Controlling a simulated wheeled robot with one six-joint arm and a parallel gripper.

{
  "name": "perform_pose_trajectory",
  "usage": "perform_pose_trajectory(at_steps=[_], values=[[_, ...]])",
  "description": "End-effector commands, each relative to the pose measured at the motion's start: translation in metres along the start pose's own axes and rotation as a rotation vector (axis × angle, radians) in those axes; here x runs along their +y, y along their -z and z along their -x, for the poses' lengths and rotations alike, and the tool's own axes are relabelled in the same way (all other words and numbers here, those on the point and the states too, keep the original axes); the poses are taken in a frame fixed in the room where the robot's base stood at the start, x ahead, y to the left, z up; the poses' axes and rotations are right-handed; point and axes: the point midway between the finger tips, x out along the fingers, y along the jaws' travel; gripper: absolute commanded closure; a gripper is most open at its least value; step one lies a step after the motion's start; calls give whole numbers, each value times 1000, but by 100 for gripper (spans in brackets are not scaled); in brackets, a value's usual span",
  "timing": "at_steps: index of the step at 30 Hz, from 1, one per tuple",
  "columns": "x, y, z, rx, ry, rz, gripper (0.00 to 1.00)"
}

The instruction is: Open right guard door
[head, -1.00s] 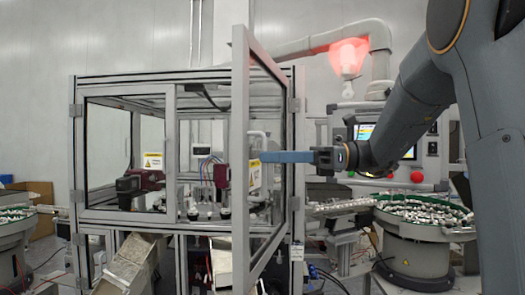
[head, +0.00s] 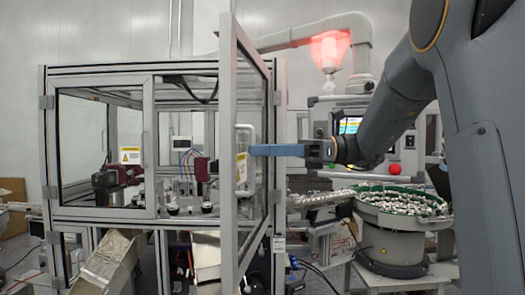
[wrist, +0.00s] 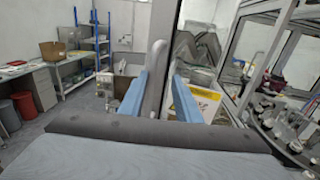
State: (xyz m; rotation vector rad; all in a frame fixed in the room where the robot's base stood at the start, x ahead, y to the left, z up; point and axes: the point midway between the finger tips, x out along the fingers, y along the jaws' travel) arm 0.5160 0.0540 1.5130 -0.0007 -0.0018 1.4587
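The right guard door (head: 229,190) is a grey-framed clear panel, hinged at the cabinet's right post and swung well out toward me. Its pale vertical handle (head: 239,160) shows beside a yellow warning label. My gripper (head: 252,150) reaches in from the right at handle height. In the wrist view, the handle (wrist: 157,75) stands between the two blue fingers of my gripper (wrist: 160,82). The fingers are apart, with a gap visible on the right of the handle; contact on the left is unclear. The label (wrist: 193,104) lies beyond the right finger.
The guarded cabinet (head: 150,68) has a closed left door (head: 105,150) and machinery inside. A metal chute (head: 112,262) juts out at its front. A bowl feeder (head: 395,245) and a control panel (head: 350,115) stand to the right. The wrist view shows open floor (wrist: 85,105) at left.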

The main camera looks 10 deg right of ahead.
Motion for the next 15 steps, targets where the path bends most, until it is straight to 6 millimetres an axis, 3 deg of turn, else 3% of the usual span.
perform_pose_trajectory(at_steps=[10,15], values=[[0,1,3,1,1,-1,72],[-1,3,21,2,4,0,72]])
